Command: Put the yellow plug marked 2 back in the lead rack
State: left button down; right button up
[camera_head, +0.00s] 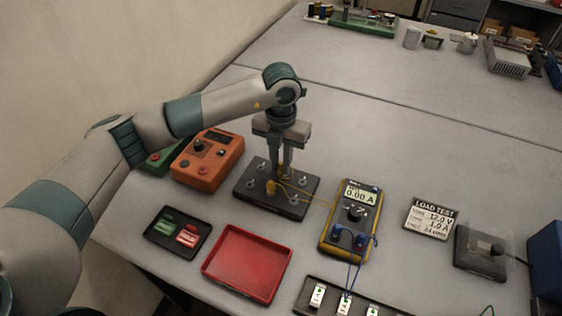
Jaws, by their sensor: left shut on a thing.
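My left gripper (284,173) points straight down over a dark block with several metal posts (253,199). It is shut on a small yellow plug (281,177), mostly hidden between the fingers. A second yellow plug (270,188) stands on the block, just left and in front of the fingertips. Thin yellow leads run right from the block toward the yellow multimeter (340,243), which reads 0.00 A. The number marks on the plugs are too small to read. No label shows which object is the lead rack. My right gripper is out of view.
An orange box (208,160) stands left of the block. In front are a black tray (157,241) with green and red pieces and an empty red tray (246,263). A LOAD TEST card (431,219) and a dark grey box (481,254) are right.

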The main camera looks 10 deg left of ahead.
pick_arm(q)
jog(key=shift+f, duration=0.2)
jog(key=c, duration=1.6)
grip_release()
jog(key=shift+o, duration=0.2)
jog(key=shift+r, duration=0.15)
jog(key=shift+r+b, duration=0.4)
jog(key=shift+r, duration=0.1)
notch_tip(320, 180, up, 16)
jog(key=b, duration=0.4)
jog(key=shift+b, duration=0.3)
